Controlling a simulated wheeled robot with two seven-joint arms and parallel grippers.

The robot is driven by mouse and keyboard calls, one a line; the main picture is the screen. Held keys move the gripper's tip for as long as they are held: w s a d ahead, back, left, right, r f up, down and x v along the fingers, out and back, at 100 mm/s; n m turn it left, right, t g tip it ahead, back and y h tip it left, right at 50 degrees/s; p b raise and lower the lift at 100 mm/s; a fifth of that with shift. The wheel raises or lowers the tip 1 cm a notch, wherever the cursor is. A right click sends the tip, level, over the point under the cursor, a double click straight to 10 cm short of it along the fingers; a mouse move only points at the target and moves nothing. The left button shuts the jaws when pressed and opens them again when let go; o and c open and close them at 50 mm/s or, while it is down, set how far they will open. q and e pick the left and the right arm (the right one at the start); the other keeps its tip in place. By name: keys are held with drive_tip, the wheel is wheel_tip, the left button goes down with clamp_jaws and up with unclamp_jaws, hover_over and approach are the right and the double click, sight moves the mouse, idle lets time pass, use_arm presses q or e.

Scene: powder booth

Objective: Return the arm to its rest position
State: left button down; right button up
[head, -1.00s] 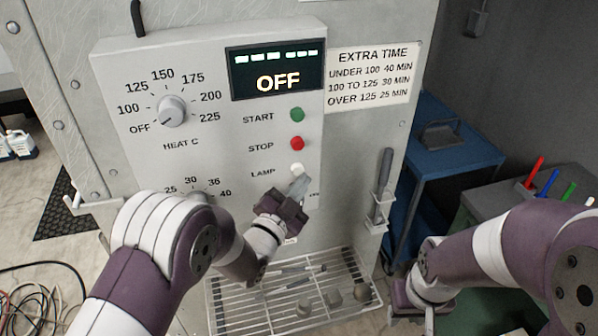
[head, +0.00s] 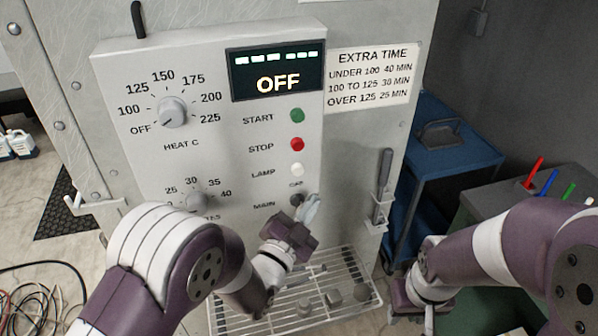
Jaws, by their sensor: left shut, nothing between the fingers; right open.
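My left gripper (head: 310,209) is shut and empty, its pale fingertips in front of the lower right of the control panel (head: 225,140). They are close beside a small dark knob (head: 297,199) by the MAIN label; I cannot tell whether they touch it. The white LAMP button (head: 298,170) is just above, clear of the fingers. The display (head: 277,74) reads OFF. The heat knob (head: 173,111) points toward OFF. My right gripper (head: 402,300) is open, low at the right beside the rack; its fingers are mostly hidden.
A wire rack (head: 345,268) with several small grey pieces juts out below the panel. A grey-handled tool (head: 383,175) hangs in a holder on the right edge. A blue cart (head: 460,150) and a bench with coloured markers (head: 548,182) stand at the right.

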use_arm(q)
drive_tip(key=s+a+f+n+g+y, duration=0.2)
drive_tip(key=f+g, duration=0.2)
drive_tip(key=f, duration=0.2)
drive_tip(key=s+a+f+n+g+y, duration=0.1)
drive_tip(key=a+f+n+g+y, duration=0.15)
drive_tip(key=f, duration=0.35)
drive_tip(key=s+a+r+n+g+y, duration=0.2)
drive_tip(key=s+a+n+g+y, duration=0.2)
drive_tip(key=s, duration=1.2)
drive_tip(key=a+n+g, duration=0.3)
drive_tip(key=a+g, duration=0.3)
drive_tip(key=a, duration=0.2)
drive_tip(key=shift+a+r, duration=0.35)
drive_tip(key=shift+r, duration=0.05)
drive_tip(key=shift+w+n, duration=0.1)
drive_tip(key=shift+n, duration=0.15)
